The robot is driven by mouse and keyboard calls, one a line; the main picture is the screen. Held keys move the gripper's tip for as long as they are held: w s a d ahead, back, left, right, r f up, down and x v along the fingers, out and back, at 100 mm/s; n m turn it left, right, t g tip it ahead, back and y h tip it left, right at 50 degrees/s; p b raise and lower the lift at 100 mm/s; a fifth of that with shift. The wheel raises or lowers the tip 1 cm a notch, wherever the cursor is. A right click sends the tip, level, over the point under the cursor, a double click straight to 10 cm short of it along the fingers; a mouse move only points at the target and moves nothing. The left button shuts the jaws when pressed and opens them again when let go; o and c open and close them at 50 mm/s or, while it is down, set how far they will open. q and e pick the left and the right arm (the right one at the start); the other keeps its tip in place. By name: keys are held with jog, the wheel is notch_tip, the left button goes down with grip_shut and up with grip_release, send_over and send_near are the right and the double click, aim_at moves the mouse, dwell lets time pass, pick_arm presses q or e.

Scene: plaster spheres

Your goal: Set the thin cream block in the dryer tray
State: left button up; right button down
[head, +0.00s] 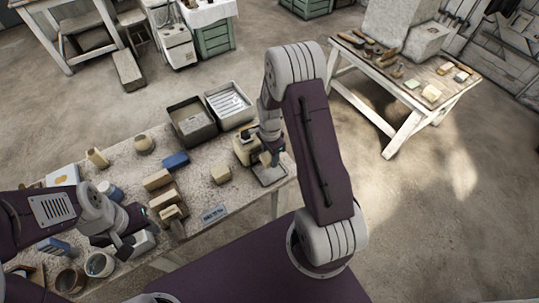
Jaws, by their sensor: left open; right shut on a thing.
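My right gripper (272,155) is shut on a small cream piece (265,158), which looks like the thin cream block; the fingers hide much of it. It is over the right end of the workbench, close above a flat grey tray with a pale rim (271,178). This tray lies beside a cream machine with a dark top (243,150) and appears to be the dryer tray. I cannot tell whether the piece touches the tray. My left gripper (122,249) is open over the bench's front left, near a pale block (143,241).
The workbench (205,180) holds several cream blocks (158,180), a blue block (176,161), a blue sign (214,214) and cups (99,264). A dark bin (192,122) and a white ribbed bin (230,106) stand at the back. Another table (405,85) is far right.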

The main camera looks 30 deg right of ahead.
jog(key=shift+a+f+b, duration=0.1)
jog(key=shift+f+b, duration=0.25)
jog(key=shift+f, duration=0.15)
jog(key=b, duration=0.3)
send_over(270, 172)
notch_tip(270, 172, down, 4)
jog(key=shift+w+f, duration=0.1)
jog(key=shift+w, duration=0.05)
jog(key=shift+f, duration=0.25)
jog(key=shift+r, duration=0.1)
jog(key=shift+f+b, duration=0.75)
jog(key=shift+f, duration=0.45)
dwell(0.7)
jog(key=c, duration=0.7)
grip_release()
jog(key=shift+o, duration=0.2)
